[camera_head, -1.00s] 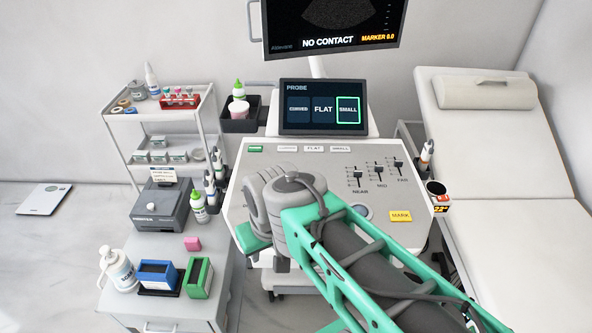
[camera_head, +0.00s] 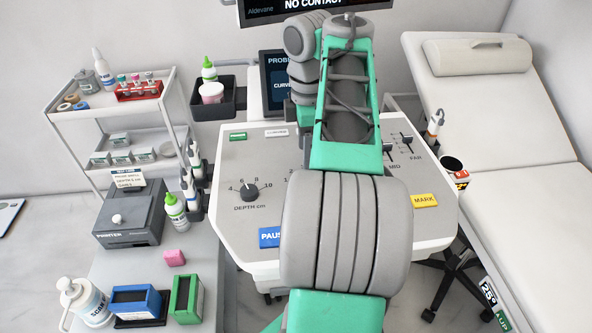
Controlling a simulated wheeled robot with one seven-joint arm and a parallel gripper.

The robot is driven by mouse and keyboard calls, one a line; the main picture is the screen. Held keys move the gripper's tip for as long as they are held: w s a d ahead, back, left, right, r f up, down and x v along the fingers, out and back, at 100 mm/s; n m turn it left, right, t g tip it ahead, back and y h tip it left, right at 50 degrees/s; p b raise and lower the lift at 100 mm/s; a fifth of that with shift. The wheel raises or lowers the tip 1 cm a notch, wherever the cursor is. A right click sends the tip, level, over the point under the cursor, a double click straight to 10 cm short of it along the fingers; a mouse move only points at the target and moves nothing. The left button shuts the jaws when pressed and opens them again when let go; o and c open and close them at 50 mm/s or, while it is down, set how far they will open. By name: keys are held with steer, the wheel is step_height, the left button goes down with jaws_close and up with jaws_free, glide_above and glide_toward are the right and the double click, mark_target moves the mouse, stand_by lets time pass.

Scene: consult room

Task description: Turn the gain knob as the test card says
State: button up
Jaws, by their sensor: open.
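The test card (camera_head: 128,179) stands on the printer at the left; its small print is hard to read, with a line that seems to name a depth in cm. The console panel (camera_head: 232,158) carries a knob marked DEPTH cm (camera_head: 250,190), clear of my arm. Right of it, a scale number "2" (camera_head: 291,172) shows at my arm's edge. The gain knob itself does not show; my arm covers the middle of the panel. My gripper's fingers are not visible, as my raised arm and wrist stand in front of the console and its screen.
A blue PAUSE key (camera_head: 269,237) is partly covered. Bottles and probes (camera_head: 187,185) stand along the panel's left edge; a couch (camera_head: 520,200) is at right.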

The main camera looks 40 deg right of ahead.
step_height(320, 180, down, 7)
steer(key=b, duration=0.3)
steer(key=shift+b, duration=0.3)
jaws_close()
